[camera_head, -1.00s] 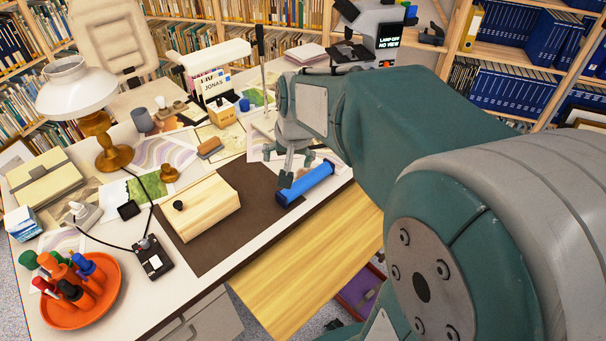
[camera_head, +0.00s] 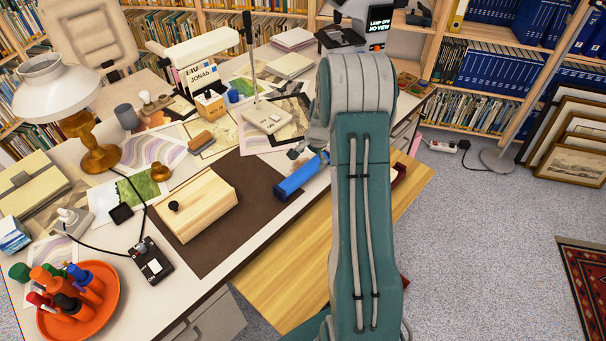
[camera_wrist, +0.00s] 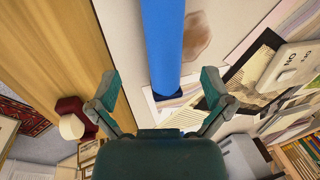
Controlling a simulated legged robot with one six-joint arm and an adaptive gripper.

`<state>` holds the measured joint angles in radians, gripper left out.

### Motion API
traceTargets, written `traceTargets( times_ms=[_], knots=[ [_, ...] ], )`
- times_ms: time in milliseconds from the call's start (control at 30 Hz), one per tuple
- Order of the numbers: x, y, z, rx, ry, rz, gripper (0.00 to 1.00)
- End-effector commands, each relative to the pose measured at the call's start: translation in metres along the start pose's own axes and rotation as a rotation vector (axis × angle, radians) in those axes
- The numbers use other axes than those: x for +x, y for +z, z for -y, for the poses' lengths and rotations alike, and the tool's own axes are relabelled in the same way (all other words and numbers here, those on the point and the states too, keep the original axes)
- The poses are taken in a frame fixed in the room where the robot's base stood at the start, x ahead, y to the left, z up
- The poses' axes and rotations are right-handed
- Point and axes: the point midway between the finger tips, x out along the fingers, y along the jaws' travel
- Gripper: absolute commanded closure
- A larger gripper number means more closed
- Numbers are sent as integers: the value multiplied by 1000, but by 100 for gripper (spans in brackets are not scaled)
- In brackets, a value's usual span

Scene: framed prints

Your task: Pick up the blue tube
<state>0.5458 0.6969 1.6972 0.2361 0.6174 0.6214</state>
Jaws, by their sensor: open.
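The blue tube (camera_head: 297,179) lies near the desk's front edge, along the right side of the dark brown mat (camera_head: 250,190). Its right end is hidden behind my arm in the head view. In the wrist view the tube (camera_wrist: 163,45) runs down from the top edge, and its dark end lies between my spread fingers. My gripper (camera_wrist: 161,84) is open and empty, with gaps between the fingers and the tube's sides. In the head view my gripper is mostly hidden behind my arm, with only a small grey part showing at the tube's far side.
A pale wooden box (camera_head: 196,207) sits left of the tube on the mat. An orange tray (camera_head: 108,312) with markers is at front left. A wooden board (camera_head: 285,268) lies below the desk's front edge.

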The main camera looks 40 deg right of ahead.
Motion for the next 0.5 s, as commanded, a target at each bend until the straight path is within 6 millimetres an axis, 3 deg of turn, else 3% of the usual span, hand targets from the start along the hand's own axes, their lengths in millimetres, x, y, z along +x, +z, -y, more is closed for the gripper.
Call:
traceTargets(
  times_ms=[100, 333, 500],
  knots=[
    [20, 0, -1, -1, 2, 2, 0],
    [39, 1, 2, -2, 1, 1, 0],
    [66, 4, 6, -2, 2, 2, 0]
  ],
)
